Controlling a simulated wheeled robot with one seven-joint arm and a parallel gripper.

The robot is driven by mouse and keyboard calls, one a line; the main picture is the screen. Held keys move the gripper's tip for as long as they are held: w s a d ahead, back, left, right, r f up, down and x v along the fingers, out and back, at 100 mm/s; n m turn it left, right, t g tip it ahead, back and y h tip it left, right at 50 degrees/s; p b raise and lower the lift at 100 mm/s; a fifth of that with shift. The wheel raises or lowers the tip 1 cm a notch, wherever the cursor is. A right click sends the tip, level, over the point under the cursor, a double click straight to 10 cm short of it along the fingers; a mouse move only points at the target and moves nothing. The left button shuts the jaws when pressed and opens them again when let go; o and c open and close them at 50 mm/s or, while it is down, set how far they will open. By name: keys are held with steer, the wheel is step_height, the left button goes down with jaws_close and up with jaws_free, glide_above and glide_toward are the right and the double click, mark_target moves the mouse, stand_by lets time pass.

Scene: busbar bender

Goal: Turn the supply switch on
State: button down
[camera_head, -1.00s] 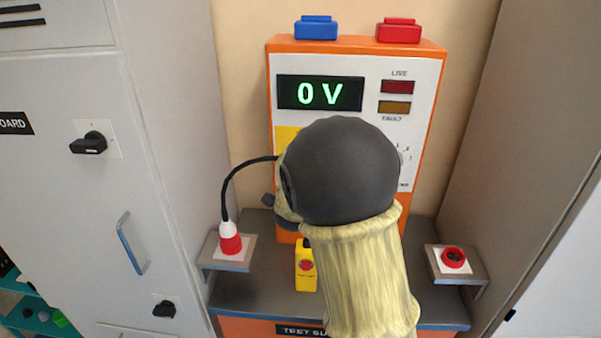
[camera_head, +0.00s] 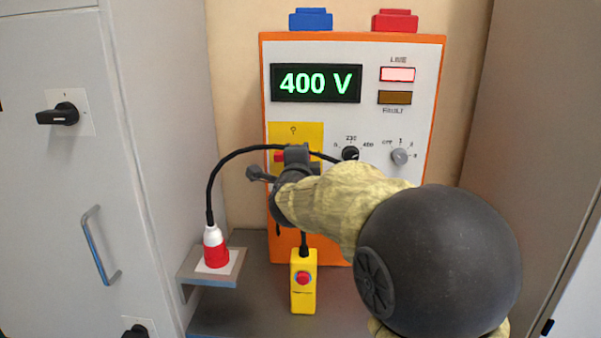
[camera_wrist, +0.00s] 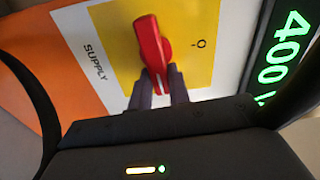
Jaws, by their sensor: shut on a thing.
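The supply switch is a red handle (camera_wrist: 150,52) on a yellow plate (camera_wrist: 197,20), beside the word SUPPLY. In the wrist view the handle lies across the panel, turned away from the O mark. My gripper (camera_wrist: 159,86) has its two dark fingers at the handle's lower end, shut on it. In the head view my gripper hides most of the handle; a bit of red (camera_head: 279,157) shows left of it on the yellow plate (camera_head: 310,130).
Two knobs (camera_head: 350,154) (camera_head: 399,156) sit right of the plate. A black cable arches behind my gripper to a red-white plug (camera_head: 215,246) on a small shelf. A yellow button box (camera_head: 303,281) hangs below. Grey cabinets (camera_head: 110,170) (camera_head: 528,130) flank the panel.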

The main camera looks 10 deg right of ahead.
steer(key=shift+f+m+b, duration=0.2)
steer(key=shift+m+b, duration=0.25)
steer(key=shift+m, duration=0.05)
steer(key=c, duration=1.3)
jaws_free()
steer(key=shift+s+a, duration=0.1)
steer(key=v, duration=1.7)
steer(key=shift+p, duration=0.3)
